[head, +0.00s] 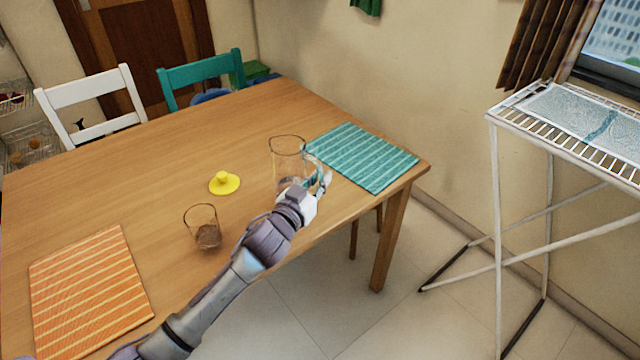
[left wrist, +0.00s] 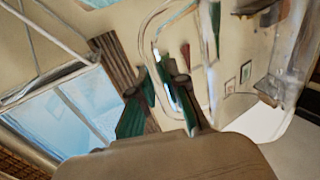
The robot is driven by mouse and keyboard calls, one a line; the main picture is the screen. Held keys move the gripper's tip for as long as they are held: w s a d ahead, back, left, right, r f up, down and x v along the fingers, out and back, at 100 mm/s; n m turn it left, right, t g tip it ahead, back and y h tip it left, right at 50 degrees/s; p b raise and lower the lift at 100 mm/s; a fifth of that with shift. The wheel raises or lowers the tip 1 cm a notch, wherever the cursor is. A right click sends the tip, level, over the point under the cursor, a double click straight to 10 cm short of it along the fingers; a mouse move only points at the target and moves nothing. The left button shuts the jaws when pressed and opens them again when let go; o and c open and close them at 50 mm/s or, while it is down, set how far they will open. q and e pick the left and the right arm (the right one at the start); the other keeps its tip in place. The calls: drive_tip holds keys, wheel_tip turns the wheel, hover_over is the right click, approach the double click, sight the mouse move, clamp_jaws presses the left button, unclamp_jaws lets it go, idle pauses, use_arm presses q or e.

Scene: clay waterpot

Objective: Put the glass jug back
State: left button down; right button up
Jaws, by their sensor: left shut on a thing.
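The clear glass jug (head: 287,152) is upright at the right part of the wooden table, beside the teal striped mat. My left gripper (head: 320,172) is at its right side, shut on the handle. In the left wrist view the handle (left wrist: 212,75) passes at the dark fingers (left wrist: 178,88), and the jug's clear body (left wrist: 268,75) fills the right side. My gripper hides the jug's lower part in the head view, so I cannot tell whether its base touches the table. My right gripper is not in view.
The wooden table (head: 130,185) also holds a yellow lid-like thing (head: 224,183), a glass with brown contents (head: 205,232), the teal mat (head: 362,157) and an orange striped mat (head: 90,290). Two chairs stand behind. A white drying rack (head: 497,113) stands at right. The table's back left is clear.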

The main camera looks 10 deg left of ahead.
use_arm(q)
drive_tip(key=shift+f, duration=0.6)
drive_tip(key=c, duration=1.6)
unclamp_jaws()
drive_tip(key=shift+f, duration=0.2)
drive_tip(key=o, duration=0.4)
drive_tip(key=shift+s+r, duration=0.1)
drive_tip(key=shift+r, duration=0.1)
drive_tip(key=v, duration=1.1)
drive_tip(key=shift+s, duration=0.4)
drive_tip(key=shift+a, duration=0.1)
